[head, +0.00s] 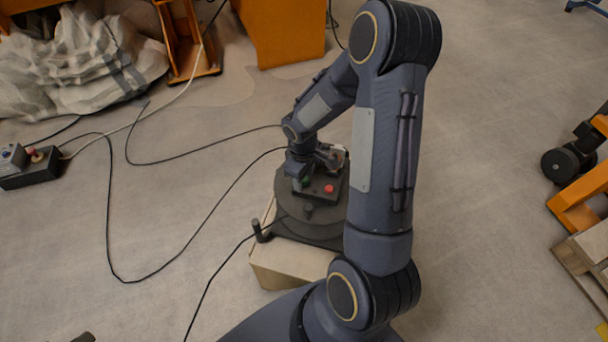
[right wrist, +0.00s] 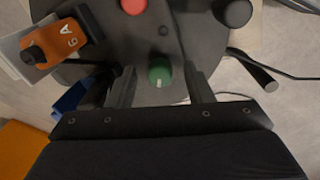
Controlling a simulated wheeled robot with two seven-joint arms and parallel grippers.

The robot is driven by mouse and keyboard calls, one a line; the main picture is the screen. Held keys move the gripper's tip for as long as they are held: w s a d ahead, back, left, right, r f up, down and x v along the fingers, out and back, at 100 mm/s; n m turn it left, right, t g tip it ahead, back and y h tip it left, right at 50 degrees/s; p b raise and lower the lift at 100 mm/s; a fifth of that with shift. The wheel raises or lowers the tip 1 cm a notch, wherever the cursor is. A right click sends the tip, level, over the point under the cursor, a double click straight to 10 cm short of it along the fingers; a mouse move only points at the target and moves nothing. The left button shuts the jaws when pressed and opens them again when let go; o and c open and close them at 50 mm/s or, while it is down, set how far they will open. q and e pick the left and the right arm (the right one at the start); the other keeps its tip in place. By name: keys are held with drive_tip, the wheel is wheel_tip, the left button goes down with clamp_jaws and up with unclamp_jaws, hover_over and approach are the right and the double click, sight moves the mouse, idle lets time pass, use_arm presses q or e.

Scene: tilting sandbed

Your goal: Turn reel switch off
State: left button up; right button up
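The cable reel (head: 318,232) is a dark round drum in the head view, with a red button (head: 329,188) on its top panel. In the right wrist view, a green knob (right wrist: 160,71) with a white mark pointing toward the picture's bottom sits on the panel. The red button (right wrist: 133,6) and an orange block marked "6 A" (right wrist: 68,42) lie beyond and left of it. My right gripper (right wrist: 162,85) is open, one finger on each side of the green knob, with gaps showing on both sides. My left gripper is not recognisable in view.
The reel rests on a pale box (head: 280,268). Black cables run over the floor to a control box (head: 30,170) at left. A crumpled white sack (head: 75,65) and an orange cabinet (head: 283,30) stand behind. A pallet (head: 585,260) is at right.

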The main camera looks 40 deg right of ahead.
wheel_tip(320, 180, up, 7)
drive_tip(key=p, duration=0.2)
drive_tip(key=shift+a+p, duration=0.1)
drive_tip(key=shift+p, duration=0.2)
drive_tip(key=shift+r, duration=0.4)
drive_tip(key=shift+s+a+r, duration=0.1)
drive_tip(key=shift+r, duration=0.05)
drive_tip(key=s+a+r+m+t+y, duration=0.2)
drive_tip(key=s+a+r+m+t, duration=0.1)
drive_tip(key=s+a+r, duration=0.4)
drive_tip(key=s+a+r+m+t+y, duration=0.25)
drive_tip(key=s+a+r, duration=0.35)
drive_tip(key=s+r, duration=0.35)
wheel_tip(320, 180, up, 23)
drive_tip(key=p, duration=2.3)
drive_tip(key=shift+w+d, duration=0.2)
drive_tip(key=shift+w, duration=0.05)
